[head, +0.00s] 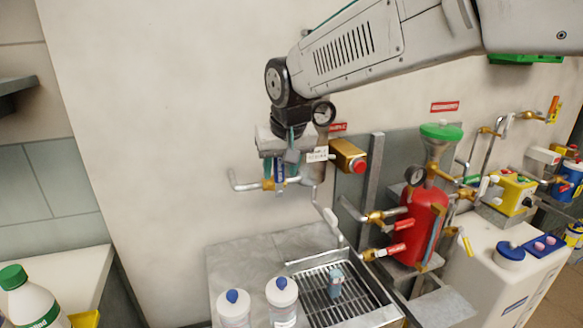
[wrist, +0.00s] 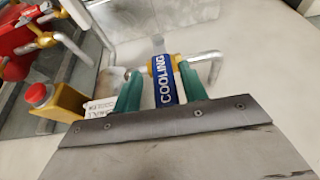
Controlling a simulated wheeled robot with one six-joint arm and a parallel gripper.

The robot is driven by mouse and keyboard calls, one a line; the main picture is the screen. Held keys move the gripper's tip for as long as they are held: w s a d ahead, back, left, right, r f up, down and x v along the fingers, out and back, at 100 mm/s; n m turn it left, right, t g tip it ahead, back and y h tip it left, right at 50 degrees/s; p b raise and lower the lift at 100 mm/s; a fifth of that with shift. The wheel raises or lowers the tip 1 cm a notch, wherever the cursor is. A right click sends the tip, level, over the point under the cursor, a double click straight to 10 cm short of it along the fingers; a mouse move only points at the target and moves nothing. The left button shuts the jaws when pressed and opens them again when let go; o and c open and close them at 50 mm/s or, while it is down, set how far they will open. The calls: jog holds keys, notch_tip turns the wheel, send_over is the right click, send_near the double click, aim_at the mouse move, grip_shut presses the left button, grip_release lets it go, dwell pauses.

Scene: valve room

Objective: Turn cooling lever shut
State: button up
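The cooling lever (wrist: 165,80) is a blue handle with white "COOLING" lettering, on a brass valve in a pale pipe. In the head view the blue handle (head: 280,176) shows just under my gripper, at the wall. My gripper (wrist: 160,88) has two green fingers, one on each side of the handle. A narrow gap shows between the left finger and the handle; the right finger is very close to it, and I cannot tell if it touches. In the head view my gripper (head: 279,165) points down over the pipe and partly hides the valve.
A brass fitting with a red cap (head: 350,157) stands close right of my gripper, by a gauge (head: 323,112). A red tank (head: 421,225) is further right. A drain grate (head: 325,292) and white bottles (head: 282,300) are below. The wall left is clear.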

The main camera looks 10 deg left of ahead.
jog(key=shift+s+a, duration=0.1)
jog(key=v, duration=0.7)
jog(key=shift+r, duration=0.4)
jog(key=s+d+f+m+h, duration=0.1)
jog(key=s+d+f+m, duration=0.1)
jog(key=s+d, duration=0.7)
jog(key=s+d+f+m+g, duration=0.1)
jog(key=s+d+f, duration=0.4)
jog(key=d, duration=1.3)
jog(key=s+d+f+m+g+h, duration=0.1)
jog(key=s+d+f+m, duration=0.2)
jog(key=s+d, duration=1)
jog(key=shift+d+f+h, duration=0.3)
jog(key=shift+d+f, duration=0.05)
jog(key=shift+d, duration=0.2)
jog(key=shift+s, duration=0.1)
